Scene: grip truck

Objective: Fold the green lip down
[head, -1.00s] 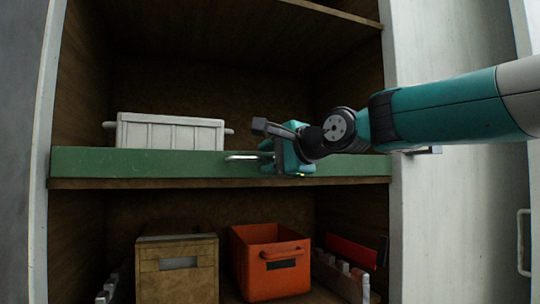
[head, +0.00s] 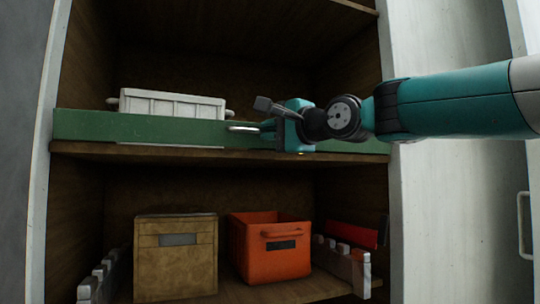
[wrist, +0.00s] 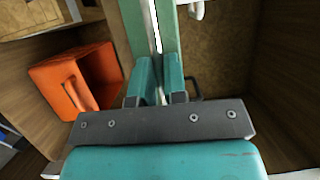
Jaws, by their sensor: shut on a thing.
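The green lip (head: 180,131) is a long board along the front edge of the middle shelf. It stands about upright across the shelf opening and also shows in the wrist view (wrist: 138,25). A pale metal handle (head: 242,128) sticks out from its front, left of my gripper. My gripper (head: 268,131) is at the lip, right of its middle, and is shut on the handle. In the wrist view, its two teal fingers (wrist: 160,80) are close together with a thin pale strip between them. The exact grasp is partly hidden by the fingers.
A white crate (head: 170,103) sits behind the lip on the middle shelf. Below stand a tan box (head: 176,260) and an orange bin (head: 272,250), with notched racks (head: 342,268) at the sides. White cabinet panels (head: 440,200) flank the opening. Space in front of the lip looks clear.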

